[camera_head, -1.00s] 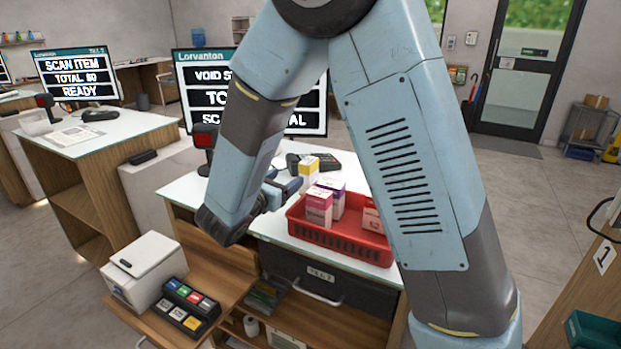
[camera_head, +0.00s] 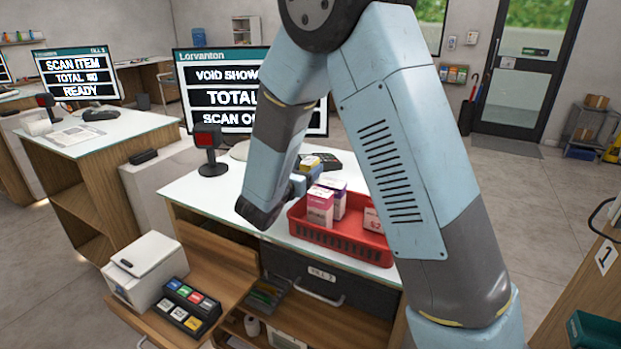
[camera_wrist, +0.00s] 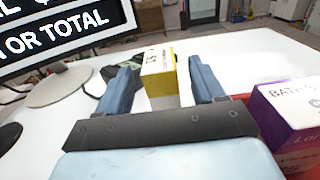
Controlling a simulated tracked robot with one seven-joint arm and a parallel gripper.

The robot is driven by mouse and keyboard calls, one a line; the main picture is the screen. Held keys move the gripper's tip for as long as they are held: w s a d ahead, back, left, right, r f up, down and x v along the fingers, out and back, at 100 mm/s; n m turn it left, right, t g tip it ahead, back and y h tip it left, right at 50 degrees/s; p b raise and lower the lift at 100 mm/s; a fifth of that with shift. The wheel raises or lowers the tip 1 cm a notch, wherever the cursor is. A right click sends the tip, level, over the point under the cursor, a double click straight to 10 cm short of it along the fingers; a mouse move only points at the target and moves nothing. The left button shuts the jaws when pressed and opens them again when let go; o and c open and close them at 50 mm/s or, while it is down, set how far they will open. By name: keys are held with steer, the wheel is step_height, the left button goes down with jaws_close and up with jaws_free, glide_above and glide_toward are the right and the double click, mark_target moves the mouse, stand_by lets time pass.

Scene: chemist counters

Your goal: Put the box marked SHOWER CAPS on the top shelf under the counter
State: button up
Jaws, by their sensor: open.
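A yellow and white box (camera_wrist: 159,68) stands upright on the white counter top (camera_wrist: 226,50) in the wrist view. Its marking is too small to read. My gripper (camera_wrist: 163,64) is open, with one finger on each side of the box and a gap on both sides.
A red tray (camera_head: 335,240) with several boxes stands close right of my gripper; a purple and white box (camera_wrist: 285,110) in it is near the right finger. A till screen (camera_head: 225,98), a red scanner (camera_head: 209,140) and a dark keypad device (camera_head: 325,160) stand around it.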

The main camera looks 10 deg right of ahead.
mark_target(313, 162)
steer(key=x, duration=0.5)
steer(key=shift+f, duration=0.1)
steer(key=shift+c, duration=0.3)
steer(key=shift+s, duration=0.1)
steer(key=c, duration=1.1)
